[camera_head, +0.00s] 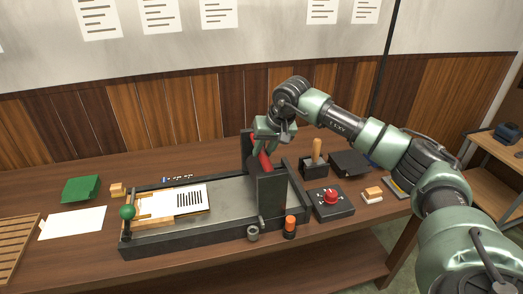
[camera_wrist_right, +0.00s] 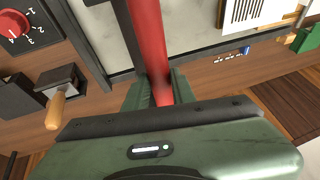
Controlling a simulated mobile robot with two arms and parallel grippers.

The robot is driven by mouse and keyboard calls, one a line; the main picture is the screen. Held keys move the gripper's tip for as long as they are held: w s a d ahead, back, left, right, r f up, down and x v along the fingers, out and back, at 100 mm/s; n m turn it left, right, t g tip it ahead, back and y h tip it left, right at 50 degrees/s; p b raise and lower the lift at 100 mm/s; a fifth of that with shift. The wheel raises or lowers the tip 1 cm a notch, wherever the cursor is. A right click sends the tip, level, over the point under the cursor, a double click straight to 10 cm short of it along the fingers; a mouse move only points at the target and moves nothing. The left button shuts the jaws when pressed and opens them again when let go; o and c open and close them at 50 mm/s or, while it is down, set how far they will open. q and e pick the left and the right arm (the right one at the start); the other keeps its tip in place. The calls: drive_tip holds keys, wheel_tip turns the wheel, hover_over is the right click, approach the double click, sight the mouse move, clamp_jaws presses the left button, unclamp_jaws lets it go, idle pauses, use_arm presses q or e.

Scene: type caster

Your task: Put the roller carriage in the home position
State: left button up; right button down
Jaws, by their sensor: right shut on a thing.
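The roller carriage (camera_head: 269,197), with dark upright side plates and a red bar (camera_head: 265,161) between them, stands near the right end of the grey press bed (camera_head: 229,207). My right gripper (camera_head: 264,140) is above the carriage from behind, with its fingers shut around the red bar. In the right wrist view the red bar (camera_wrist_right: 147,35) runs between the two green fingers (camera_wrist_right: 157,88). The left gripper is not in view.
Bare bed lies left of the carriage.

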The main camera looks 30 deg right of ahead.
drive_tip(key=c, duration=1.2)
unclamp_jaws()
drive_tip(key=shift+d+r, duration=0.1)
drive_tip(key=shift+d, duration=0.2)
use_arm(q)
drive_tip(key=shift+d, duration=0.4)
use_arm(e)
drive_tip(key=shift+o, duration=0.2)
drive_tip(key=shift+s+d, duration=0.1)
drive_tip(key=shift+s+r, duration=0.1)
drive_tip(key=shift+r, duration=0.25)
use_arm(q)
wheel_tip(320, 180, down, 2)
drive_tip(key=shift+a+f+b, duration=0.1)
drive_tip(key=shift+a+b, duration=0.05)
drive_tip(key=shift+b, duration=0.95)
use_arm(e)
drive_tip(key=v, duration=0.7)
